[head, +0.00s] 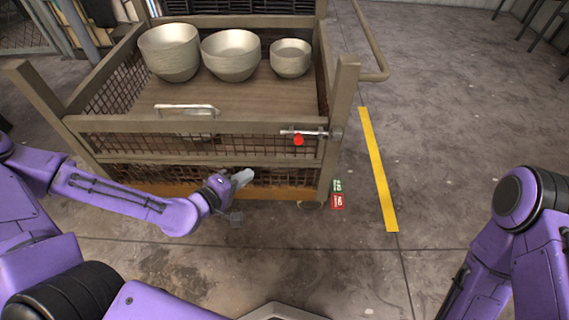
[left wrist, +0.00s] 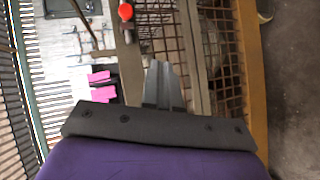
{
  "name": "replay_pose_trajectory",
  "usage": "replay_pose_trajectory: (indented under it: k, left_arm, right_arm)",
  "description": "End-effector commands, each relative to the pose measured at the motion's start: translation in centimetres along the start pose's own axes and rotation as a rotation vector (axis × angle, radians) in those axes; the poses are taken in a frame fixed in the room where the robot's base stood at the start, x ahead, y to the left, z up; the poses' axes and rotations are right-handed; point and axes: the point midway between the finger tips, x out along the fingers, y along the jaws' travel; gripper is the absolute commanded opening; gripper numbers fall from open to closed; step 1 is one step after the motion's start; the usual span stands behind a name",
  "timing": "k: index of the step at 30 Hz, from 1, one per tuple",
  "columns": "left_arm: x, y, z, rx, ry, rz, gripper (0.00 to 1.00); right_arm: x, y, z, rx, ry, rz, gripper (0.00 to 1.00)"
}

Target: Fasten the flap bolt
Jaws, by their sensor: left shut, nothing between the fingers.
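The flap bolt is a silver rod with a red knob (head: 298,140) at the right end of the cage cart's front flap (head: 180,125). The rod reaches to the right corner post (head: 340,110). My left gripper (head: 243,178) is in front of the cart's lower front mesh, below and left of the red knob, and apart from it. In the left wrist view its fingers (left wrist: 160,85) are together and empty, and the red knob (left wrist: 125,12) shows at the top. My right gripper is out of view; only part of that arm shows at the right.
Three metal bowls (head: 232,54) stand on the cart's wooden deck (head: 240,95). A silver handle (head: 187,108) is on the flap. Green and red tags (head: 337,193) hang by the right post. A yellow floor stripe (head: 378,170) runs to the right, with clear floor beyond.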

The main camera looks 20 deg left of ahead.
Motion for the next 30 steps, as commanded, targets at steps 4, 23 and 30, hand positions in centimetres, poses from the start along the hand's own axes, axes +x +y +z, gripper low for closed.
replay_pose_trajectory:
  k: [4,23,30]
  left_arm:
    - [0.8,2.2,-1.1,-0.035,0.027,0.184,0.0]
    - [3.8,3.0,-1.1,-0.029,0.025,0.216,0.0]
    - [8.9,4.5,-1.3,-0.031,0.026,0.214,0.0]
  right_arm:
    - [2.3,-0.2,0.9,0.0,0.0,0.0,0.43]
    - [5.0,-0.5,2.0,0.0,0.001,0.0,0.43]
    - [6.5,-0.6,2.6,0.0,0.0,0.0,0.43]
